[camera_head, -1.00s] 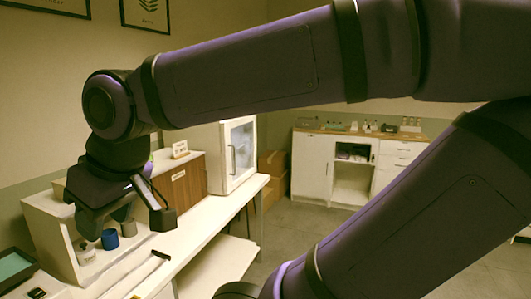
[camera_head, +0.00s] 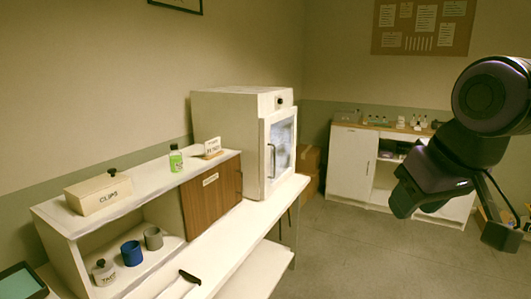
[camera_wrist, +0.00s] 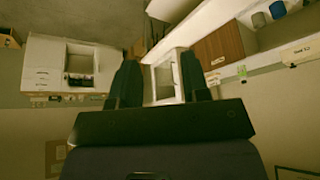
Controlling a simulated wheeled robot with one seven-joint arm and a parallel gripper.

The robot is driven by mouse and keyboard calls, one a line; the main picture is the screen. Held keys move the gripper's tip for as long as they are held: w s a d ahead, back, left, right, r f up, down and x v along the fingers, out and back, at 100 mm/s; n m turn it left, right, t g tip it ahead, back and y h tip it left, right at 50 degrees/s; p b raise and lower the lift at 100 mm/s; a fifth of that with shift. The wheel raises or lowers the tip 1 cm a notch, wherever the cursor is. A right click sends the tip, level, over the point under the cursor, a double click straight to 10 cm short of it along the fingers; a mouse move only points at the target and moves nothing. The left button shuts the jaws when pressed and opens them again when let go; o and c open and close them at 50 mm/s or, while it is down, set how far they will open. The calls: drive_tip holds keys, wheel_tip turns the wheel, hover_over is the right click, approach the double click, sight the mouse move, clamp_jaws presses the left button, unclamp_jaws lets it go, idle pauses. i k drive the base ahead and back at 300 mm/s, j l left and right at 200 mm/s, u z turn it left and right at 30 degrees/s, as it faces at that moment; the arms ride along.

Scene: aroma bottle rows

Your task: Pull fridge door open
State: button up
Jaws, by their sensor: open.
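The small white fridge (camera_head: 235,135) stands on the white bench's far end. Its glass-fronted door (camera_head: 284,150) looks shut, with a dark vertical handle (camera_head: 271,160) on the left edge. My gripper (camera_head: 452,215) is at the right of the head view, well apart from the fridge, open and empty. In the wrist view, where the room appears upside down, my gripper's two fingers (camera_wrist: 160,78) are spread, and the fridge (camera_wrist: 163,82) shows between them, partly hidden behind the fingers.
A shelf unit with a brown wooden door (camera_head: 212,195) stands beside the fridge, with a green bottle (camera_head: 175,159) and CLIPS box (camera_head: 98,194) on top. Cups and a jar sit inside. A white cabinet (camera_head: 350,166) stands at the back. The floor (camera_head: 340,255) before the fridge is clear.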

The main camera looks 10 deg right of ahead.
sight(267, 188)
drive_tip(key=i+z, duration=0.2)
drive_tip(key=i+j, duration=0.1)
drive_tip(key=i, duration=1)
